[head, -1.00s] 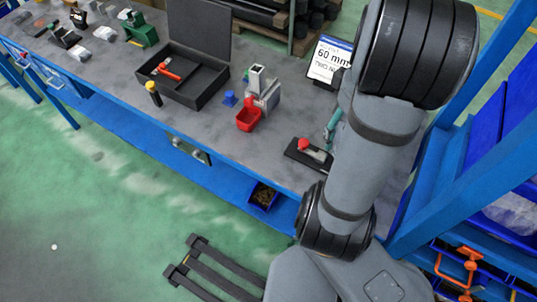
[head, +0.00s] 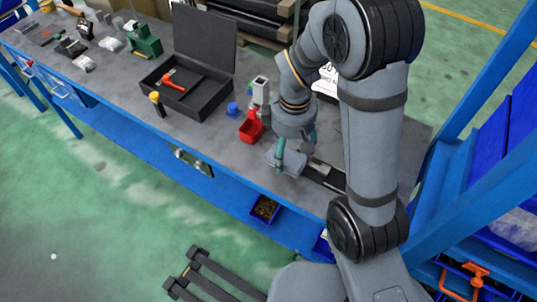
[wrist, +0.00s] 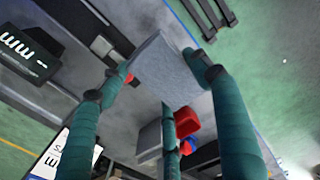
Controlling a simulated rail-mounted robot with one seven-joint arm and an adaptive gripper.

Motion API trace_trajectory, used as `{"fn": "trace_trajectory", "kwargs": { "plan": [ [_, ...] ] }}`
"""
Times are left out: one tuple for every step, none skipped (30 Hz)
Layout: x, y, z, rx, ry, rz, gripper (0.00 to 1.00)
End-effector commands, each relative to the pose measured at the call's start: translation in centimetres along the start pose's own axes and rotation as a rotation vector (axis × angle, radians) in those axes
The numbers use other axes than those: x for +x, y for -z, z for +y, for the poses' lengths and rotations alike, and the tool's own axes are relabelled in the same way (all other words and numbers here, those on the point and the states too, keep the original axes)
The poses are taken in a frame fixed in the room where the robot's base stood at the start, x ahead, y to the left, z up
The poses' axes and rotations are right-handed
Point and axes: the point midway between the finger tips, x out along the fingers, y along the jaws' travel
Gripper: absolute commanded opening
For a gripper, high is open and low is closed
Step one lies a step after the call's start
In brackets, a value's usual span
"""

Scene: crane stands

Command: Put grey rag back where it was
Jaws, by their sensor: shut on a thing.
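The grey rag (head: 287,162) is a flat grey cloth-like piece held at the fingertips of my gripper (head: 295,152), near the front edge of the bench. In the wrist view the rag (wrist: 172,72) spans between the teal fingers of my gripper (wrist: 160,72), which are shut on it. I cannot tell whether the rag touches the bench or hangs just above it. The bench top (head: 225,150) lies under it.
A red bin (head: 251,130) with a grey stand (head: 261,92) is just left of my gripper. A black plate (head: 328,178) lies to its right, partly hidden. An open black case (head: 205,97) holds a red tool. A display sign (head: 326,80) is partly behind my arm.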

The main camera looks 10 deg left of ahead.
Motion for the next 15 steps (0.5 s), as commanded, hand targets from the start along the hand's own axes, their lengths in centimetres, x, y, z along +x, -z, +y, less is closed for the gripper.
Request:
{"fn": "trace_trajectory", "kwargs": {
  "plan": [
    [0.5,1.2,0.1,-0.002,0.004,-0.005,0.39],
    [0.9,1.9,0.3,-0.003,0.003,-0.005,0.39],
    [1.5,2.7,0.5,-0.001,0.004,-0.005,0.39],
    [1.8,3.4,0.7,-0.001,0.003,-0.004,0.39],
    [2.2,4.0,0.8,-0.002,0.002,-0.004,0.39],
    [2.7,4.7,0.9,-0.001,0.003,-0.004,0.39],
    [3.0,5.1,1.0,0.000,0.002,-0.003,0.39],
    [3.2,5.6,1.2,0.001,0.002,-0.003,0.39],
    [3.5,6.0,1.3,0.001,0.002,-0.002,0.39],
    [3.7,6.4,1.4,0.001,0.001,-0.001,0.39],
    [3.9,6.6,1.4,0.001,0.001,-0.001,0.39],
    [4.0,6.8,1.5,0.002,0.000,-0.001,0.39],
    [4.2,7.0,1.5,0.002,0.000,0.000,0.39],
    [4.3,7.0,1.6,0.002,0.000,0.000,0.39],
    [4.5,7.0,1.5,0.002,0.001,-0.002,0.39]
  ]
}}
